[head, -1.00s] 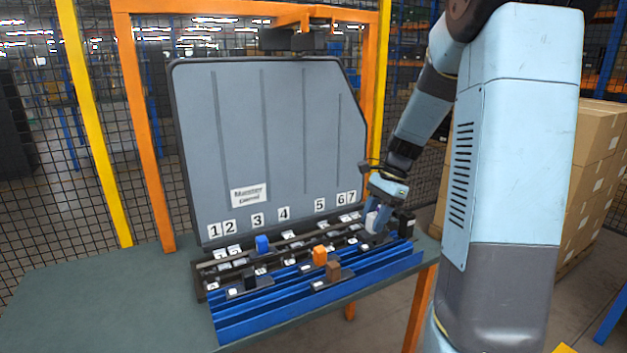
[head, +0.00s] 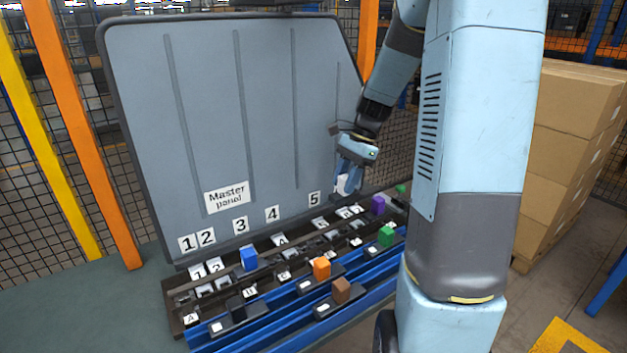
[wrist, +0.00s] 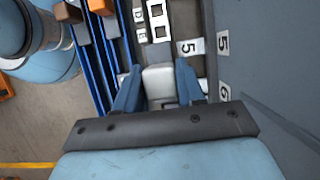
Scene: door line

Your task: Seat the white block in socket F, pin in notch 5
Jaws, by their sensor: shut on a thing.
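My gripper (head: 347,183) is shut on the white block (head: 342,185), just right of the panel's 5 sign. In the wrist view the white block (wrist: 158,80) sits between the two blue fingers of my gripper (wrist: 157,85). The block's far end points towards the dark socket row (head: 320,224) along the panel's foot. A 5 label (wrist: 189,47) lies on the strip beyond the block. Socket F's letter and the block's pin are not readable or visible. I cannot tell whether the block touches the row.
The grey master panel (head: 240,110) stands behind the row. Blue (head: 249,258), orange (head: 321,268), brown (head: 341,290), green (head: 386,236) and purple (head: 378,205) blocks stand along the sockets and blue rails (head: 270,334). Stacked cartons (head: 570,150) stand at right.

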